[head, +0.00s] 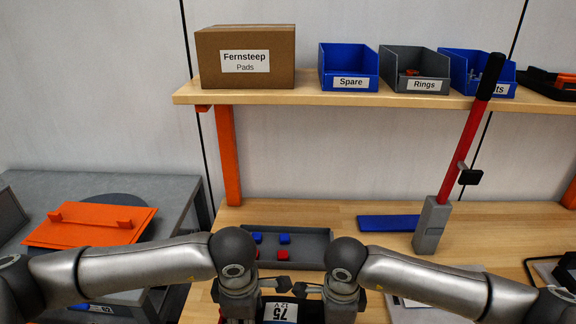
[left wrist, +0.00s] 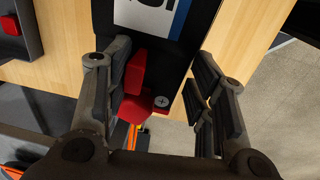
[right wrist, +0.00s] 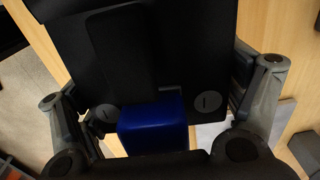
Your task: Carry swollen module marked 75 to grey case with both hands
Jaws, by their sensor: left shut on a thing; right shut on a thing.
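The black module marked 75 (head: 280,311) is at the bottom middle of the head view, its label upside down. My left gripper (head: 240,302) is shut on one end, with fingers on both sides. The left wrist view shows that end of the module (left wrist: 185,65) with a red terminal cap (left wrist: 134,88). My right gripper (head: 342,302) is shut on the other end. The right wrist view shows this end (right wrist: 150,60) with a blue cap (right wrist: 153,125). A dark grey case-like box (head: 152,300) is at lower left, mostly hidden behind my left arm; I cannot tell its opening.
A grey tray (head: 318,238) with blue and red caps lies on the wooden bench (head: 365,198). A red-handled tool (head: 464,145) stands on its grey base. An orange lid (head: 92,226) lies at left. A carton (head: 245,75) and several bins (head: 350,72) fill the shelf.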

